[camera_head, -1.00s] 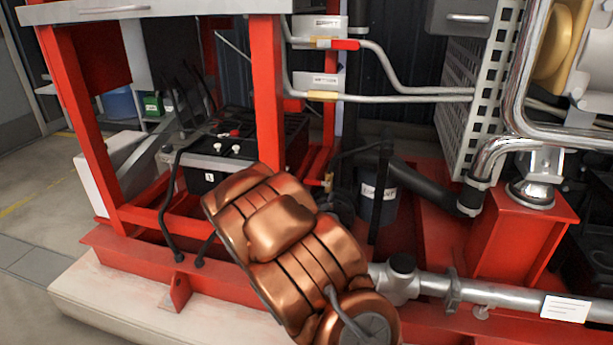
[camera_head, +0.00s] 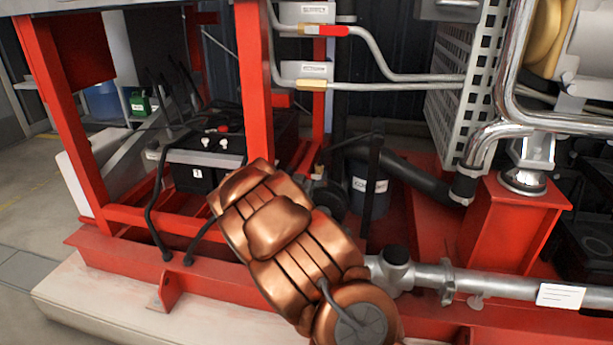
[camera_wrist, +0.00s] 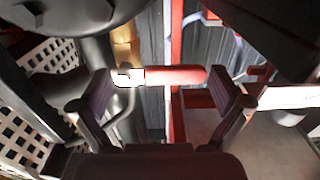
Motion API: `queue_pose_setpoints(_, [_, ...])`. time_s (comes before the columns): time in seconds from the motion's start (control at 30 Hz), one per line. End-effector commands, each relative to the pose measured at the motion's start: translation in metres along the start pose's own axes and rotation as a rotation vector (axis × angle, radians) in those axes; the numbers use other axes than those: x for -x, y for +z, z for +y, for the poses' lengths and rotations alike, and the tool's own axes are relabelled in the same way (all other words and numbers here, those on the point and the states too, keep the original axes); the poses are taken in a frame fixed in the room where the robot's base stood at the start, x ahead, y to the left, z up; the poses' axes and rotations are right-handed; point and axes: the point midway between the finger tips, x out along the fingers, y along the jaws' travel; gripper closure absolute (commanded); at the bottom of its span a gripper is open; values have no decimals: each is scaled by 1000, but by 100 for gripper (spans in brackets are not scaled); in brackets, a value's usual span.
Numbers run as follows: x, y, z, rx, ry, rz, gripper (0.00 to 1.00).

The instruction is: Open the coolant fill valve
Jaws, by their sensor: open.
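Two pipe valves sit on the red frame's inner post in the head view. In the wrist view my gripper (camera_wrist: 160,86) is open, with one finger on each side. A red lever (camera_wrist: 178,76) lies crosswise in the gap between the fingertips, seemingly beyond them. My gripper is hidden behind my copper arm in the head view.
A red upright post (camera_head: 255,90) stands left of the valves. A black battery (camera_head: 205,165) sits behind the lower frame. A dark labelled container (camera_head: 371,190) and a perforated white guard (camera_head: 458,90) stand to the right. A silver pipe (camera_head: 480,285) runs low across the front.

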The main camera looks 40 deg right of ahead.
Motion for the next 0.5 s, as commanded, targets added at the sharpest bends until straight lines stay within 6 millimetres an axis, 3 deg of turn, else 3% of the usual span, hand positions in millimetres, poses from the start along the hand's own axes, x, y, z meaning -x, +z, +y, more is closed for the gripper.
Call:
queue_pose_setpoints(0.23, [0, 0, 0, 0, 0, 0, 0])
queue_pose_setpoints(0.5, [0, 0, 0, 0, 0, 0, 28])
